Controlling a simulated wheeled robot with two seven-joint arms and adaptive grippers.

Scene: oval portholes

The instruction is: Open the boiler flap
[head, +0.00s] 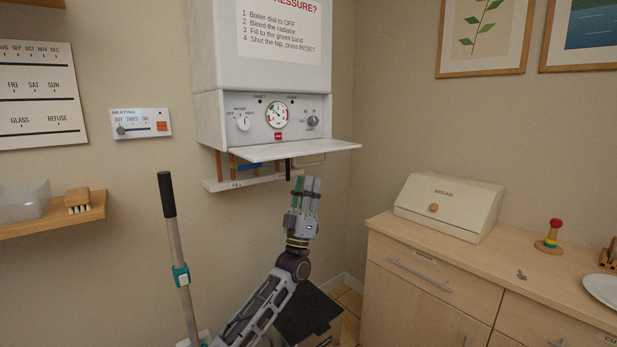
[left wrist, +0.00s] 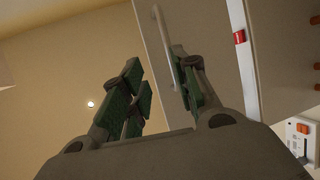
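The white boiler (head: 258,50) hangs on the wall in the head view. Its flap (head: 285,150) stands out roughly level below the control panel, so the dials show. A pale looped handle (head: 309,163) hangs under the flap; a pale bar, likely this handle, shows in the left wrist view (left wrist: 165,40). My left gripper (head: 306,184) points up just below the flap. In the left wrist view its green-padded fingers (left wrist: 160,85) are apart with nothing gripped between them. The bar is close to the right-hand finger; I cannot tell whether they touch. My right gripper is out of view.
A pipe rail marked FILL (head: 250,180) is below the boiler. A broom-like pole (head: 178,250) stands in front, left of my arm. A wooden cabinet (head: 430,260) with a bread box (head: 448,205) is at the right. A shelf (head: 60,217) is at the left.

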